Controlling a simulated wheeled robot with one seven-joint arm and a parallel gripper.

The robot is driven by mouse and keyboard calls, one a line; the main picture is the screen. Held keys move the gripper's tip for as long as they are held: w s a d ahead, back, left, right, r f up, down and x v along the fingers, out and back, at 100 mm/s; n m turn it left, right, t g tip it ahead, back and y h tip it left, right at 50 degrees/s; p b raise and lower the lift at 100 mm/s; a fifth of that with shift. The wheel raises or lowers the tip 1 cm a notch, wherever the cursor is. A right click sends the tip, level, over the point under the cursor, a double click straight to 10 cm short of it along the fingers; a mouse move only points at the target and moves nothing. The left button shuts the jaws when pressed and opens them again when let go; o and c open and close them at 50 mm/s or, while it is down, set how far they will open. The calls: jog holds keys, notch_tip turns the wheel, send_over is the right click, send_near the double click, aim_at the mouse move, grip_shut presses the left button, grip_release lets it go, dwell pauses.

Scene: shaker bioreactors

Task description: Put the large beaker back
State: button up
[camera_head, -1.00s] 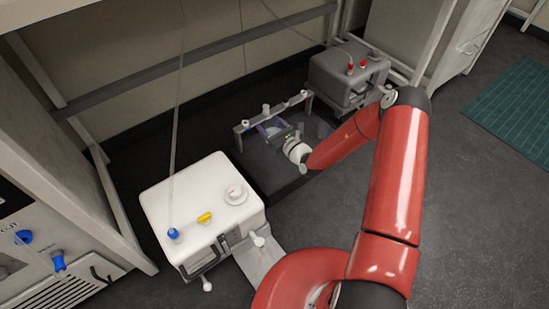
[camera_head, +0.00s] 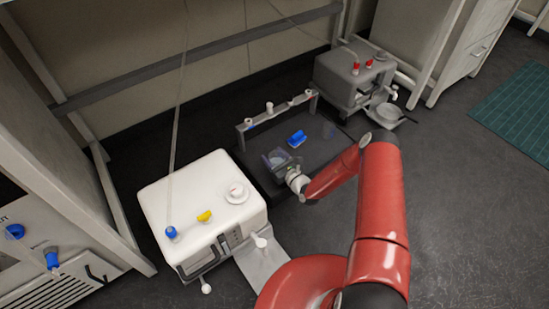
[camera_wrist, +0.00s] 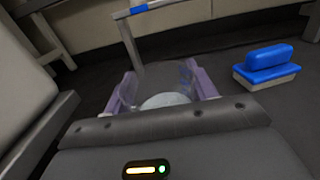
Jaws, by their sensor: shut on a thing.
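The large beaker (camera_wrist: 165,100) is clear glass and shows as a pale, rounded shape between the purple fingers in the wrist view. Its lower part is hidden by the gripper body. My gripper (camera_wrist: 163,88) is shut on it. In the head view my gripper (camera_head: 276,158) is over the near left part of the dark shaker platform (camera_head: 300,165); the beaker there is small and hard to separate from the fingers. I cannot tell whether the beaker touches the platform.
A blue block (camera_head: 297,137) with a pale base sits on the platform, right of the gripper in the wrist view (camera_wrist: 268,62). A faint clear vessel (camera_head: 328,128) stands farther right. A rail with knobs (camera_head: 275,115) runs behind. A white box (camera_head: 190,200) and a grey unit (camera_head: 345,75) flank the platform.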

jog(key=shift+f, duration=0.15)
jog(key=o, duration=1.1)
